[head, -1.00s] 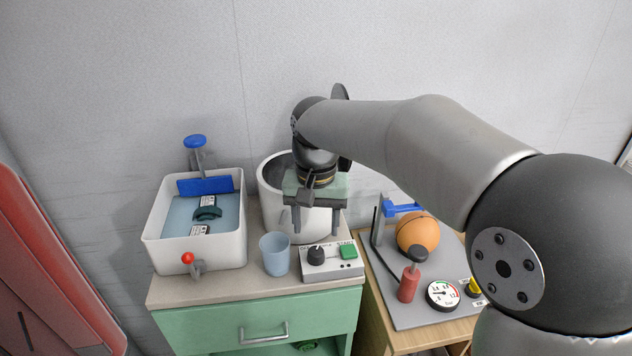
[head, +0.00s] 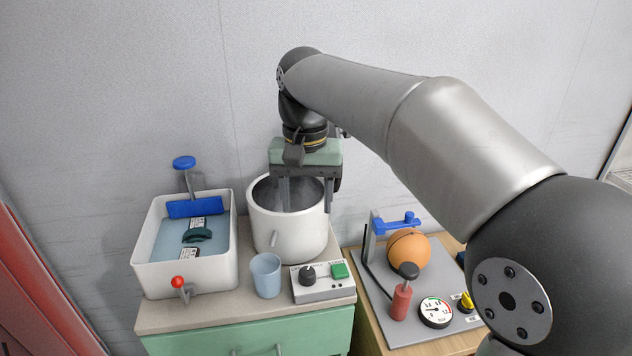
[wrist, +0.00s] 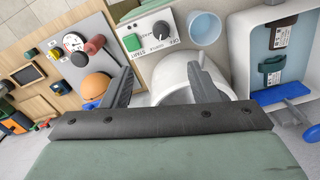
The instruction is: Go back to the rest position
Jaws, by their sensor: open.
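My gripper (head: 307,196) is open and empty, pointing down above the white round tub (head: 290,238). In the head view its fingers overlap the tub's dark opening; whether they reach below the rim I cannot tell. In the wrist view the two fingers of my gripper (wrist: 160,85) stand well apart with nothing between them, and the white tub (wrist: 185,75) shows behind the right finger.
A white basin (head: 185,279) with blue water, dark items and a blue-handled paddle (head: 194,207) stands left. A blue cup (head: 266,275) and a control box (head: 323,292) stand in front. A grey board (head: 386,323) with an orange ball (head: 408,251) lies right. Space above is free.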

